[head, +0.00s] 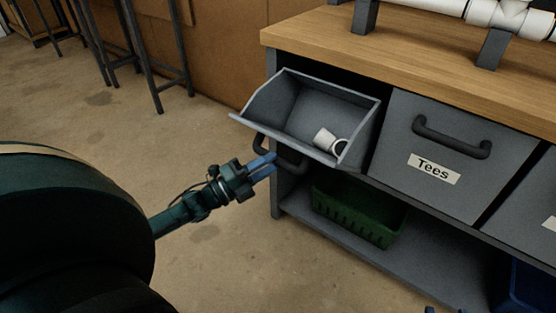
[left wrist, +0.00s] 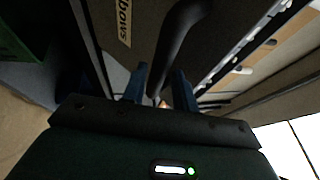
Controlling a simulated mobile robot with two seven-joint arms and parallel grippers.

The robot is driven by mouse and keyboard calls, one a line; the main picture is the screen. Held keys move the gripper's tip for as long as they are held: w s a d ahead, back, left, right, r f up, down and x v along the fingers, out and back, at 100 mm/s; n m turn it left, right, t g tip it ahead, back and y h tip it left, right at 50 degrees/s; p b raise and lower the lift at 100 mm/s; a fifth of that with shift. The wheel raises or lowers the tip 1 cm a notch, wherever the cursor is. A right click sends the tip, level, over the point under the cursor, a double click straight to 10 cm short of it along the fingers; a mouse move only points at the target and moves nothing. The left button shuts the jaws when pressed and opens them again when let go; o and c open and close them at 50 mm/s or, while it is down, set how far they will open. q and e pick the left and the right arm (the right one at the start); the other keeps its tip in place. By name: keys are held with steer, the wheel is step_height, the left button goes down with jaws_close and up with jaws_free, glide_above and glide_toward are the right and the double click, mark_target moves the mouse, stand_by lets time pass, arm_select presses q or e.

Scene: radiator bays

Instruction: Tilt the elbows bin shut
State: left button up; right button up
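The elbows bin (head: 291,94) is a grey bin at the left end of the bench, tilted open with its front leaning out. A white pipe elbow (head: 329,139) lies in it. Its label (left wrist: 125,22) shows only in part, ending in "bows", in the left wrist view. My left gripper (head: 268,167) is at the bin's dark handle (left wrist: 177,36). Two blue tips at the bottom edge of the head view look like my right gripper (head: 446,311), fingers apart and empty.
The shut Tees bin (head: 400,171) stands right of the elbows bin. A green crate (head: 356,217) sits on the lower shelf, and a blue crate (head: 530,285) is at bottom right. Stools stand back left; the floor between is clear.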

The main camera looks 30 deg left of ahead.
arm_select(q)
steer(key=shift+x, duration=1.5)
jaws_close()
